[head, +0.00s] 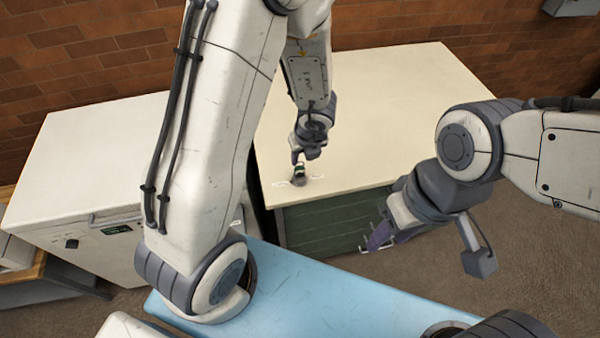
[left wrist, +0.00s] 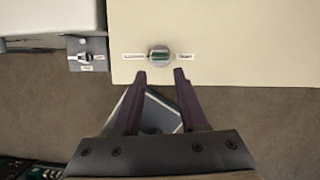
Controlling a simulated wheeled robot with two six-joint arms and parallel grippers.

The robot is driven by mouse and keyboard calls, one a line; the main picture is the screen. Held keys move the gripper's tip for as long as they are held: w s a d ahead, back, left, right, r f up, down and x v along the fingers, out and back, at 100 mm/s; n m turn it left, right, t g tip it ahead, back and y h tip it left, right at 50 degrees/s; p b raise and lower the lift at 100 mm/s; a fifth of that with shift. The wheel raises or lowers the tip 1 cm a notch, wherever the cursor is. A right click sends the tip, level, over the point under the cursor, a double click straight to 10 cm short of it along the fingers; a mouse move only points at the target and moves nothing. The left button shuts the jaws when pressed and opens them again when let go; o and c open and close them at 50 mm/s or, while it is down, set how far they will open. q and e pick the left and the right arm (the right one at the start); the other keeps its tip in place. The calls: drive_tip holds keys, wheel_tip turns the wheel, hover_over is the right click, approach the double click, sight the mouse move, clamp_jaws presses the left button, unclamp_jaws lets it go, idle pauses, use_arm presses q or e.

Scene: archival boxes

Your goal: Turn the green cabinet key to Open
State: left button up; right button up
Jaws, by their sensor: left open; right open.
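The green cabinet key (head: 299,171) stands in a round grey lock near the front edge of the cream cabinet top (head: 370,110). In the left wrist view the key (left wrist: 159,52) sits between two white labels, whose writing is too blurred to read. My left gripper (left wrist: 160,75) is open, its two fingertips just short of the lock and apart from it. My right gripper (head: 376,240) is open and empty, in front of the cabinet's right part.
A white cabinet (head: 90,150) with a small display and dark knob stands at left. A grey panel with another knob (left wrist: 84,57) lies left of the key. A light-blue surface (head: 310,295) is in front. The cream top's right side is clear.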

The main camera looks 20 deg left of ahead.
sight(297, 167)
use_arm(q)
drive_tip(key=a+m+h, duration=0.5)
drive_tip(key=m, duration=1.4)
drive_tip(key=shift+g, duration=0.3)
drive_tip(key=b+x, duration=0.4)
drive_tip(key=x, duration=0.1)
drive_tip(key=b+x, duration=0.2)
drive_tip(key=x, duration=0.1)
drive_tip(key=shift+w+d, duration=0.25)
drive_tip(key=shift+d, duration=0.1)
clamp_jaws()
